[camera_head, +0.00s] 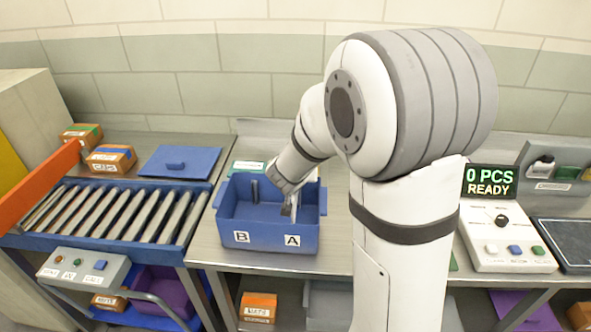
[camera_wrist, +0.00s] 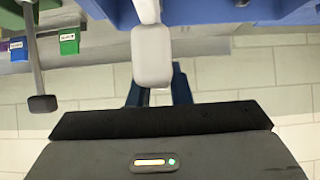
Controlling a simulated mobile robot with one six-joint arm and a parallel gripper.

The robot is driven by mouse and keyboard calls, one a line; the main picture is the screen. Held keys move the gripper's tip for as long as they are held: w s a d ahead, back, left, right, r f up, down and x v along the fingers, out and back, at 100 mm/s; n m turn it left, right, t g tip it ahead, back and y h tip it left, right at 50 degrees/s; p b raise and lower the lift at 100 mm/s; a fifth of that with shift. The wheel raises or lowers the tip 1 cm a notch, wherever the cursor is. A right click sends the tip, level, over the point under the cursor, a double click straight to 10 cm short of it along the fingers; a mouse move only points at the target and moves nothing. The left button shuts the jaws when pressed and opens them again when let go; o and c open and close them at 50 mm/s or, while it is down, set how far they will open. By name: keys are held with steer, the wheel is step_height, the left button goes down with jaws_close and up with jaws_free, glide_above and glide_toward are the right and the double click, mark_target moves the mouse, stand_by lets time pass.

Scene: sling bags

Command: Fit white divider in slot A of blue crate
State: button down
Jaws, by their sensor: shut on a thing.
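The blue crate (camera_head: 266,228) stands on the metal table in the head view, with a B label on the left of its front wall and an A label on the right. My gripper (camera_head: 289,207) reaches down into the crate's right part, behind the A label. It is shut on the white divider (camera_head: 302,202), of which only a thin pale strip shows beside my gripper. In the wrist view the divider's white rounded end (camera_wrist: 152,58) is close to my gripper (camera_wrist: 158,92), with blue crate wall (camera_wrist: 225,10) beyond. The slot and the divider's lower edge are hidden.
A roller conveyor (camera_head: 110,212) with an orange side rail lies left of the crate. A blue lid-like panel (camera_head: 180,162) and small boxes (camera_head: 110,158) lie behind it. A control panel (camera_head: 508,245) stands at right, its display reading 0 PCS READY.

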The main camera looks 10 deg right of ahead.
mark_target(293, 200)
steer(key=shift+f+b, duration=3.9)
steer(key=shift+f, duration=0.95)
steer(key=c, duration=1.3)
jaws_free()
steer(key=shift+o, duration=0.2)
steer(key=p+v, duration=0.2)
steer(key=v, duration=0.4)
steer(key=shift+s+a+r, duration=0.1)
steer(key=shift+s+r, duration=0.15)
steer(key=shift+r, duration=0.05)
steer(key=shift+s+a+r+p, duration=0.1)
steer(key=shift+s+r+p, duration=0.15)
steer(key=shift+s, duration=0.2)
steer(key=shift+a, duration=0.1)
steer(key=s+a+r+n+g+y, duration=0.25)
steer(key=s+a+r+y, duration=0.3)
steer(key=s, duration=0.35)
steer(key=s+d+n+g+h, duration=0.1)
steer(key=s+d+g, duration=0.3)
steer(key=s, duration=1)
steer(key=d+h, duration=0.1)
steer(key=d, duration=0.2)
